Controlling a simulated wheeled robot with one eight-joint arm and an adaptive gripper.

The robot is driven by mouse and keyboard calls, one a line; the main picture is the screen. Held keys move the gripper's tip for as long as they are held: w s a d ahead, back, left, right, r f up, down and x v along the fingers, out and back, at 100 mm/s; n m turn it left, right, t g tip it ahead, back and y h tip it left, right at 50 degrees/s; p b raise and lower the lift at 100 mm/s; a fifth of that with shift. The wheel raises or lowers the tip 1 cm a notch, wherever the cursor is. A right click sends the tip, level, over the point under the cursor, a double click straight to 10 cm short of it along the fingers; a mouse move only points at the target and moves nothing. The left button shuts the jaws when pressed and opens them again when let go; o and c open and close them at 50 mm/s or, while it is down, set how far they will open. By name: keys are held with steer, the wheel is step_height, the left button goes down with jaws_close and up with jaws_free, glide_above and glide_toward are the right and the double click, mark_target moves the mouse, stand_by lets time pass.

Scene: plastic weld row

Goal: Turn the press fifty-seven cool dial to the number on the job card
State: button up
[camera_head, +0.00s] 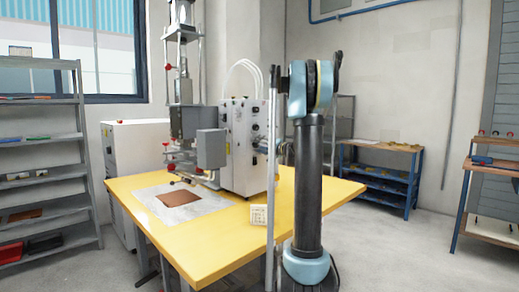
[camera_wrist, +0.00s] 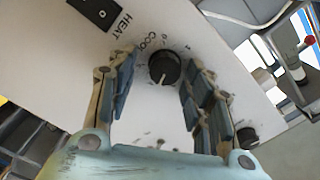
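The cool dial (camera_wrist: 164,68) is a round black knob with a pale pointer mark, on a white panel beside the printed word COOL. In the wrist view the pointer mark faces the lower part of the picture. My gripper (camera_wrist: 160,64) is open, with its blue-padded fingers on either side of the dial. A gap shows left of the dial; the right finger is close, and I cannot tell whether it touches. The scale numbers are mostly unreadable. A small whitish card (camera_head: 258,215), probably the job card, stands on the yellow table; its writing is too small to read.
The press's white control box (camera_head: 243,145) stands on the yellow table (camera_head: 225,245). A black part (camera_wrist: 97,12) sits beside the word HEAT, and another black knob (camera_wrist: 247,137) is at lower right. The press column (camera_head: 183,90) rises left of the box.

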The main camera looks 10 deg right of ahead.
steer(key=shift+s+a, duration=0.1)
steer(key=shift+s, duration=0.05)
steer(key=v, duration=1.2)
steer(key=s+d+m, duration=0.3)
steer(key=s+m, duration=0.2)
steer(key=m, duration=1.2)
steer(key=x, duration=1.7)
steer(key=shift+w+a+f, duration=0.1)
steer(key=shift+w+f, duration=0.05)
steer(key=shift+w, duration=0.05)
